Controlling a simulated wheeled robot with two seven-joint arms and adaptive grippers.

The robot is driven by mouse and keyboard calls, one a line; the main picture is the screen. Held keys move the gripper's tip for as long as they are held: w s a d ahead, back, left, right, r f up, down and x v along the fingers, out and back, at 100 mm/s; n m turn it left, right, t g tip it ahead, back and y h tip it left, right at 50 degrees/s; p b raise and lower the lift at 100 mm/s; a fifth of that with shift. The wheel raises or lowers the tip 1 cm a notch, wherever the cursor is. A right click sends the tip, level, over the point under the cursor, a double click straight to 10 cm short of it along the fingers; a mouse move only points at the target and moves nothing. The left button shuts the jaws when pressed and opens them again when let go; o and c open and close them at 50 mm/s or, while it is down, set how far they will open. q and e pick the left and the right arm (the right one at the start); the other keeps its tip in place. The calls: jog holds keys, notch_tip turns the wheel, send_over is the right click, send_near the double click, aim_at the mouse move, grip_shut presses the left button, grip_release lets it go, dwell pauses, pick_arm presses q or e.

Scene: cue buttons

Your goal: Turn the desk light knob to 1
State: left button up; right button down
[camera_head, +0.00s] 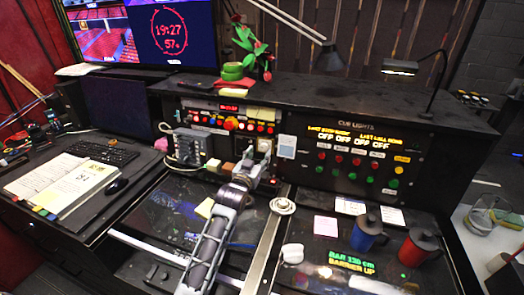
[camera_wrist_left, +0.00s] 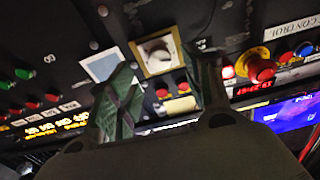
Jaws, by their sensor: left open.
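The desk light knob is a pale round knob (camera_wrist_left: 158,52) on a square yellowish plate in the left wrist view. In the head view its plate (camera_head: 264,146) shows on the upright console panel, partly behind my gripper. My left gripper (camera_wrist_left: 163,78) is open and empty, with one dark green finger on each side below the knob in the left wrist view. In the head view the left gripper (camera_head: 259,168) is close in front of the panel. I cannot tell whether the fingers touch the knob, nor read its setting. My right gripper is not seen.
A red emergency button (camera_wrist_left: 262,68) and small red buttons (camera_wrist_left: 170,91) lie near the knob. A pale blue square (camera_wrist_left: 103,64) is beside it. Blue (camera_head: 367,232) and red (camera_head: 419,246) mugs stand at right on the desk. A gooseneck lamp (camera_head: 400,67) overhangs the console.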

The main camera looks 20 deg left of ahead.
aim_at(263, 148)
pick_arm(q)
jog(key=shift+w+d, duration=0.1)
jog(key=shift+w, duration=2.15)
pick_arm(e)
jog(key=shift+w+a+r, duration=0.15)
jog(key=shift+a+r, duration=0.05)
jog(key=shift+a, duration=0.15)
